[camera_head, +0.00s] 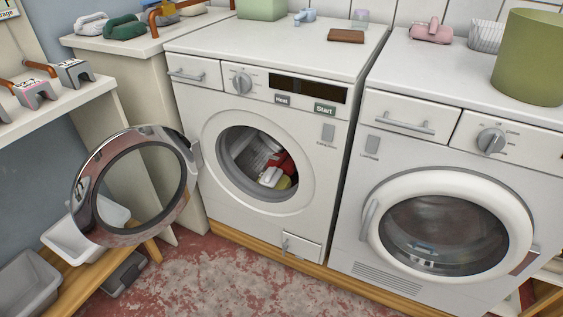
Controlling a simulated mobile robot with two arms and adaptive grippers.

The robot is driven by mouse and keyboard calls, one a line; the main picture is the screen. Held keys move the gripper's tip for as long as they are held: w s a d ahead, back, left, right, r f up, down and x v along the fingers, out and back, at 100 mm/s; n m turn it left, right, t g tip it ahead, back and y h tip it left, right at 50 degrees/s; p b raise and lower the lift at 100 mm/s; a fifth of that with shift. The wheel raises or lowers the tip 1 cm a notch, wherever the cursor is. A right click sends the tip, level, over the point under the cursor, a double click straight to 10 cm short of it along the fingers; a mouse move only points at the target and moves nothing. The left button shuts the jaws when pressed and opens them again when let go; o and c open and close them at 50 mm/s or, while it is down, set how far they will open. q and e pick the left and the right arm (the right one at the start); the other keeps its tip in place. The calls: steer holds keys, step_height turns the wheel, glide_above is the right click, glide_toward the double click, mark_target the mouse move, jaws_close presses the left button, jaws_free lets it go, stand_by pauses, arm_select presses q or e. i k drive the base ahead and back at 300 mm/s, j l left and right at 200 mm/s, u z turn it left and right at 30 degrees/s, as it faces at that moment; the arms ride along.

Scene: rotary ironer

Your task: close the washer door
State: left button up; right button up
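The left front-loading machine (330,192) stands in the middle with its round door (88,178) wide open. The door is a shiny metal ring around glass, hinged on the left side of the opening and swung out to the left. Through the open drum (240,160) I see red, white, grey and yellowish laundry. The right machine (350,230) has a white-rimmed round door (505,208) that looks shut. Neither of my grippers is in view.
Left of the open door are a wall shelf (75,108) with grey items and a low wooden bench (85,275) with grey-white tubs (30,285). A green bin (530,58) stands on the right machine. The floor (245,285) before the left machine is clear.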

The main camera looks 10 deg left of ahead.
mark_target(82, 205)
steer(key=j, duration=0.7)
steer(key=i+j, duration=0.15)
steer(key=j, duration=0.55)
